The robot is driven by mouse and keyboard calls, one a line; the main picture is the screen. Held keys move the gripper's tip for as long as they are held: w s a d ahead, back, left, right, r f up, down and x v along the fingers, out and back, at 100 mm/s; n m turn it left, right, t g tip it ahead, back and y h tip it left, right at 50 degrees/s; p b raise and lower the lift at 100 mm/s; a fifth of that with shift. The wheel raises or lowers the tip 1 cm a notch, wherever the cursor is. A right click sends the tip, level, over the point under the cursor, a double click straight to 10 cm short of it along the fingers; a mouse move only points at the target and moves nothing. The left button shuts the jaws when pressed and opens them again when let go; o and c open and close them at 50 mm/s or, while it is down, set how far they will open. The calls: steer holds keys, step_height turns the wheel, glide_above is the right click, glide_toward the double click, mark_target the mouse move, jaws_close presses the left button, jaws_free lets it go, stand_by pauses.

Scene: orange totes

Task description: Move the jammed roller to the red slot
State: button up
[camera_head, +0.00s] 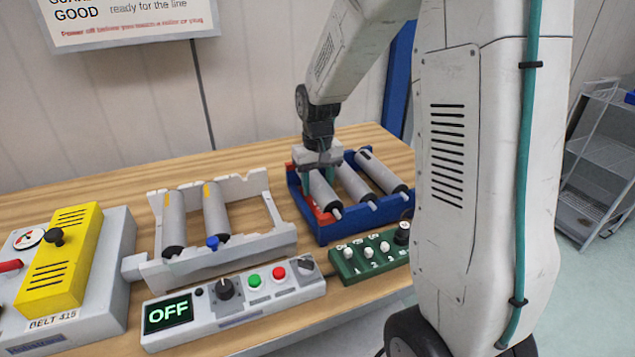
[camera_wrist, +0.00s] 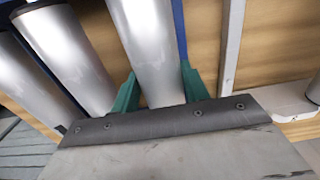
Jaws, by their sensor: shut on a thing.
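My gripper (camera_head: 320,180) is at the left side of the blue rack (camera_head: 322,237), with its teal fingers around a grey roller (camera_head: 324,192). In the wrist view the fingers (camera_wrist: 158,92) press on both sides of this silver roller (camera_wrist: 155,50). The roller lies lengthwise over the red slot (camera_head: 323,216), whose red edge shows beside its near end. I cannot tell whether the roller rests on the slot's bottom. Two more grey rollers (camera_head: 355,187) (camera_head: 382,172) lie in the blue rack to the right.
A light grey conveyor frame (camera_head: 265,243) at left holds two yellow-marked rollers (camera_head: 174,218) (camera_head: 214,210), with a gap at its right. In front stand a control box (camera_head: 235,308) reading OFF and a green switch box (camera_head: 345,270). A yellow-covered unit (camera_head: 60,262) stands far left.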

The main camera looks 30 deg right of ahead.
steer(key=shift+f, duration=0.2)
steer(key=o, duration=1.3)
steer(key=shift+o, duration=0.2)
step_height(320, 180, up, 8)
steer(key=shift+f, duration=0.1)
steer(key=shift+s, duration=0.1)
steer(key=s, duration=0.2)
steer(key=s+a+g, duration=0.1)
steer(key=shift+s+f, duration=0.2)
steer(key=shift+f, duration=0.2)
steer(key=s+a+r, duration=0.2)
steer(key=s+a, duration=0.1)
steer(key=s, duration=0.4)
steer(key=s+a+r+n+t, duration=0.1)
steer(key=s+a+r, duration=0.2)
steer(key=s, duration=0.5)
steer(key=s+a+r+n+t, duration=0.1)
steer(key=s+a+r, duration=0.2)
steer(key=s, duration=0.4)
steer(key=shift+s+a, duration=0.4)
